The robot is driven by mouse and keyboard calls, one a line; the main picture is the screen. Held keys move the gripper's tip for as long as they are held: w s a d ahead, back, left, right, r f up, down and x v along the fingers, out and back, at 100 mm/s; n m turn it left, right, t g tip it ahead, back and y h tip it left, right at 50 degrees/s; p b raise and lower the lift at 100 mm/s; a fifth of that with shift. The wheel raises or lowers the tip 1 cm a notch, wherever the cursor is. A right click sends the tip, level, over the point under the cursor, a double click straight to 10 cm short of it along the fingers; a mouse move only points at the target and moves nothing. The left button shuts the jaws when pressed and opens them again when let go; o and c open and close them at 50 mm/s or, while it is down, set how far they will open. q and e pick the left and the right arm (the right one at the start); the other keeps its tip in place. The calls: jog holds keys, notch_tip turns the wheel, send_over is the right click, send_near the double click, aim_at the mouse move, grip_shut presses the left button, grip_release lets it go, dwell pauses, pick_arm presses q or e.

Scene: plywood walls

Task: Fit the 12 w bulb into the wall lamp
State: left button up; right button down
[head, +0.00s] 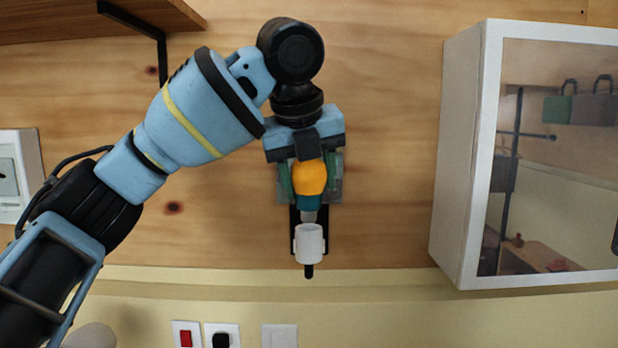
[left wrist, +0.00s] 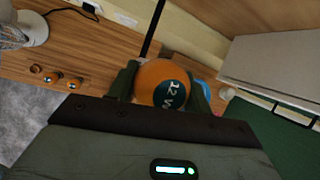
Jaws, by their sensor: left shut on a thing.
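My left gripper (head: 310,182) points down in front of the wall and is shut on the 12 w bulb (head: 309,172). The bulb is orange with a teal collar and a grey metal end pointing down. In the left wrist view the bulb (left wrist: 163,84) sits between the fingers, with "12 W" readable on a teal patch. The wall lamp has a white cup-shaped socket (head: 309,245) on a black wall plate, opening upward. The bulb's metal end is just above the socket's rim; I cannot tell whether they touch. My right gripper is not in view.
A white cabinet with a glassy front (head: 465,150) juts out at the right. A shelf with a black bracket (head: 140,25) is at the upper left. Switches (head: 221,335) are below. In the left wrist view, several small round objects (left wrist: 56,77) lie on a wooden surface.

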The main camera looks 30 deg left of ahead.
aim_at(304, 168)
pick_arm(q)
jog(key=shift+f, duration=1.6)
dwell(0.5)
jog(key=o, duration=1)
jog(key=shift+o, duration=0.2)
jog(key=shift+r, duration=0.1)
jog(key=shift+v, duration=3.8)
jog(key=shift+s, duration=0.1)
